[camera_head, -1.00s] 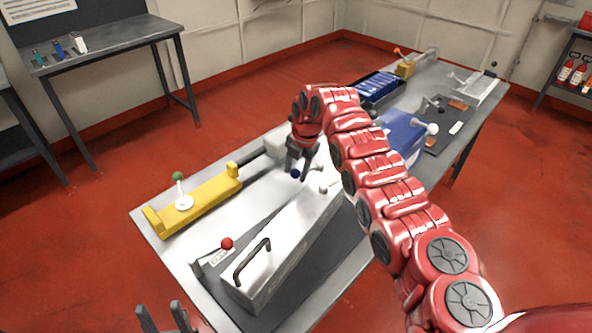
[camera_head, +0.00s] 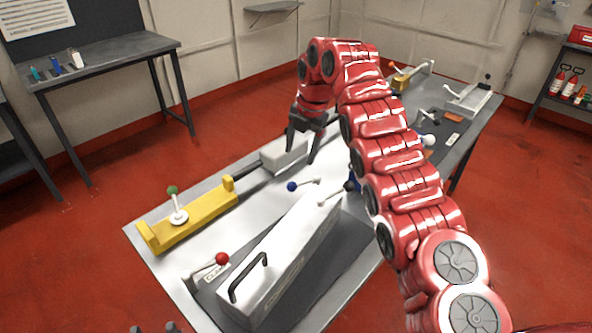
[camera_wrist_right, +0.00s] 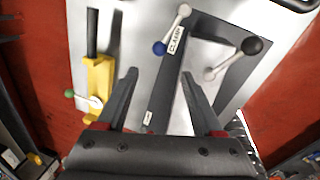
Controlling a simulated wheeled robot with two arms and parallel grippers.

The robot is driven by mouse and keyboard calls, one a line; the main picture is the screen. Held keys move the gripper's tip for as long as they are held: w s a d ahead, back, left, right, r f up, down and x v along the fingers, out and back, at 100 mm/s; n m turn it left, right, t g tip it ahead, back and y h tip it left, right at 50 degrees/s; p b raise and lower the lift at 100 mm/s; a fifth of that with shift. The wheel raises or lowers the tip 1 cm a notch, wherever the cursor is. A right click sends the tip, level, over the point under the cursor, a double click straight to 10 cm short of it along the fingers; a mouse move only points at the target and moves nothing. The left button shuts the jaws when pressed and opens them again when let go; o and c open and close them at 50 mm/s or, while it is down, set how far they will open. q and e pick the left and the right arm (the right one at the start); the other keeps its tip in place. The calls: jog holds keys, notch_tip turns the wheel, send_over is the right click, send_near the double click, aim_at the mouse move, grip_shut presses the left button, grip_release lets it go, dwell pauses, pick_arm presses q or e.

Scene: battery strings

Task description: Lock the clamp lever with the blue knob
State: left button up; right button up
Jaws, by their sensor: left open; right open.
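The blue knob (camera_head: 292,187) sits at the end of a light clamp lever (camera_head: 306,183) beside the far end of the long grey box. In the right wrist view the blue knob (camera_wrist_right: 160,47) and its lever (camera_wrist_right: 177,28) lie beyond my fingertips, next to a label reading CLAMP. My right gripper (camera_head: 304,155) is open and empty above the table, apart from the knob; it also shows in the right wrist view (camera_wrist_right: 159,80). My left gripper (camera_head: 155,328) barely shows at the bottom edge of the head view, with only its tips visible.
A red-knobbed lever (camera_head: 222,258) stands by the box's near end. The grey box (camera_head: 287,255) has a black handle. A yellow fixture (camera_head: 205,215) with a green knob (camera_head: 172,190) lies left. A black knob (camera_wrist_right: 252,45) is right of the blue one in the wrist view.

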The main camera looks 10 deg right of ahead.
jog(key=r, duration=0.4)
jog(key=shift+s+d+r+p, duration=0.3)
